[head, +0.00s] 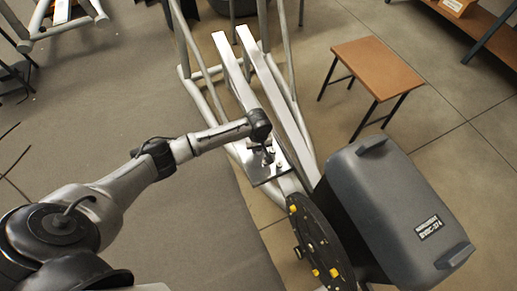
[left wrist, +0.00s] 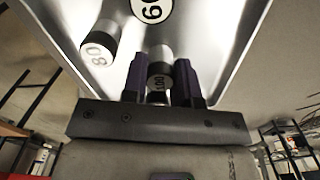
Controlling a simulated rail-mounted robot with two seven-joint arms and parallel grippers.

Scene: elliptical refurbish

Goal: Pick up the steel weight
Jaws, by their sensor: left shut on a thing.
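My left gripper (head: 268,157) is at the steel plate (head: 262,176) on the elliptical machine in the head view. In the left wrist view its two dark fingers (left wrist: 161,78) are shut on a small steel weight (left wrist: 159,60), a cylinder with a white label that seems to read 100. A second weight (left wrist: 99,46) marked 80 is to its left, and a round label, perhaps 60 or 69, shows at the top (left wrist: 152,10). The shiny plate surface (left wrist: 215,50) is close around the held weight. I cannot tell whether the weight still touches the plate. My right gripper is out of view.
The elliptical's silver rails (head: 275,85) run away behind the plate. Its dark grey housing (head: 395,205) and a round black disc (head: 318,245) stand to the right and near. A small brown table (head: 378,68) stands at the back right. Grey mat (head: 130,90) is clear at left.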

